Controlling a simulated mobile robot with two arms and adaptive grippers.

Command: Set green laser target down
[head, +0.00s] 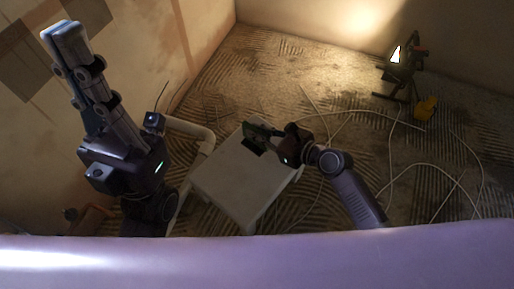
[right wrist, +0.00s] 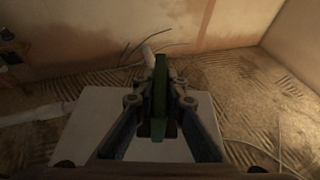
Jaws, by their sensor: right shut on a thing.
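The green laser target (head: 257,131) is a thin dark green plate, held in my right gripper (head: 274,137) over the far part of a small pale table (head: 232,187). In the right wrist view the target (right wrist: 160,92) stands edge-on between the two fingers of the right gripper (right wrist: 161,100), with the pale tabletop (right wrist: 90,125) beneath. I cannot tell whether it touches the tabletop. My left gripper (head: 66,38) is raised at the left, away from the table and pointing up; its fingers look close together, but their gap is unclear.
A pale pipe (head: 190,129) runs by the wall left of the table. White cables (head: 350,112) lie loose on the ridged floor.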

